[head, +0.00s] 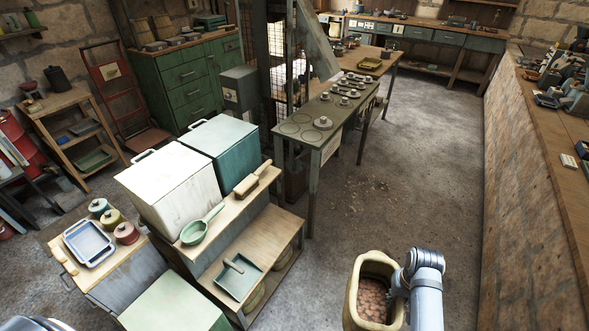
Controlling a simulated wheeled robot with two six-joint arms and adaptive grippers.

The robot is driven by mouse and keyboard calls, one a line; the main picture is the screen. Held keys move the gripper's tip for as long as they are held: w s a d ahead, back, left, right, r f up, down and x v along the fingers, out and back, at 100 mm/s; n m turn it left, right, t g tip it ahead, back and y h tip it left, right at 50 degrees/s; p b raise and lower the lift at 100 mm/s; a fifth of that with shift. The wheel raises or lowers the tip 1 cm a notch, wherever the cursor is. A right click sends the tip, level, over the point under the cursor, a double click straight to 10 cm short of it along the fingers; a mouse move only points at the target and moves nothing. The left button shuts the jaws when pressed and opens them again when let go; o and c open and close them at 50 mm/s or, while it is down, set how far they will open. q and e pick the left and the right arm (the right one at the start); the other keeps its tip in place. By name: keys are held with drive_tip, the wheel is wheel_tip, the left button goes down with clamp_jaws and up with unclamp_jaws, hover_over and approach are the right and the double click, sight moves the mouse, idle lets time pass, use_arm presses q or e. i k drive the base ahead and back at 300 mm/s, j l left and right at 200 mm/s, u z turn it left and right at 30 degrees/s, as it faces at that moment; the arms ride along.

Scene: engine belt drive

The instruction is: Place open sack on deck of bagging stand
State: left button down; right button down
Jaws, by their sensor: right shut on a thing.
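The open sack (353,300) is tan, with its mouth facing up and round brown contents inside. The wooden stand (262,232), which looks like the bagging stand, is to the left of the sack, with a gap of floor between. Its lower deck carries a green dustpan-like tray (238,279). My left gripper is out of view.
A white bin (172,185) and a teal bin (222,150) stand behind the deck. A green scoop (200,228) and a wooden-handled brush (252,181) lie on the upper ledge. Open floor (400,190) lies beyond the sack; a stone wall (520,200) runs along the right.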

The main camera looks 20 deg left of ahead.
sight(285, 231)
drive_tip(key=i+l+u, duration=0.15)
drive_tip(key=u, duration=0.3)
drive_tip(key=i+l+u, duration=0.2)
drive_tip(key=u, duration=0.25)
drive_tip(key=i+l+u, duration=0.15)
drive_tip(key=l+u, duration=0.15)
drive_tip(key=u, duration=0.15)
drive_tip(key=i+l+u, duration=0.1)
drive_tip(key=l+u, duration=0.2)
drive_tip(key=u, duration=0.15)
drive_tip(key=l+u, duration=0.3)
drive_tip(key=u, duration=0.15)
drive_tip(key=i+l, duration=0.05)
